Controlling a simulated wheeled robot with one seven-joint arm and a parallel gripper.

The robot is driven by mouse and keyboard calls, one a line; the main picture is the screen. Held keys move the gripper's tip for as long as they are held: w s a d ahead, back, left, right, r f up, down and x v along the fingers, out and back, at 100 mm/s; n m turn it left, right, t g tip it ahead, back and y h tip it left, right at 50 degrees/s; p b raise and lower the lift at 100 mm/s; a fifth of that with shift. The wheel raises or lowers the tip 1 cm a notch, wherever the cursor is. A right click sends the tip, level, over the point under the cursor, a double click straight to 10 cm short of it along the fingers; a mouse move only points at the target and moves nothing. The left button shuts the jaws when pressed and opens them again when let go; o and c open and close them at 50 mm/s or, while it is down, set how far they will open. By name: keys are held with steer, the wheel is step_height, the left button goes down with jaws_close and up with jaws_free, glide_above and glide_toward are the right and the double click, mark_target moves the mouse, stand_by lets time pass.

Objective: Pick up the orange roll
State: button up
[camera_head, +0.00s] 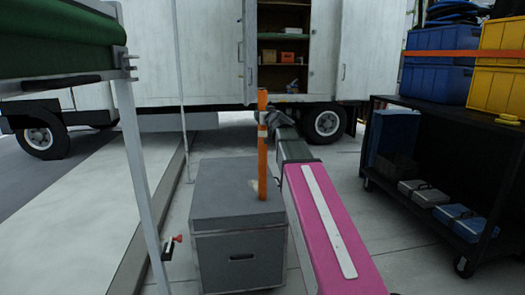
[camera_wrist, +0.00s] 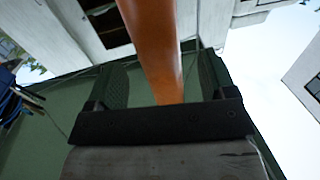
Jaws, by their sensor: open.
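The orange roll (camera_head: 262,168) stands upright on top of a grey case (camera_head: 235,190) in the head view. It is a tall, thin cylinder. My gripper (camera_head: 264,122) is at the roll's upper half, at the far end of my pink arm. In the wrist view the roll (camera_wrist: 160,45) runs between the two dark, textured fingers of my gripper (camera_wrist: 163,78). The fingers are open, one on each side of the roll, with gaps showing. Whether either finger touches it I cannot tell.
A black cart (camera_head: 440,190) with blue and yellow bins stands at the right. A white truck (camera_head: 190,50) with an open shelf compartment (camera_head: 283,58) is behind. A metal frame with green padding (camera_head: 60,45) is at the left.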

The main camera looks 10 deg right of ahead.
mark_target(264, 105)
steer(key=w, duration=0.4)
steer(key=shift+w+a+r, duration=0.15)
steer(key=shift+a, duration=0.1)
jaws_close()
steer(key=shift+r, duration=1.9)
steer(key=s+a+r, duration=0.6)
steer(key=a+r, duration=0.1)
steer(key=a, duration=0.3)
steer(key=shift+r, duration=0.1)
steer(key=shift+s, duration=0.15)
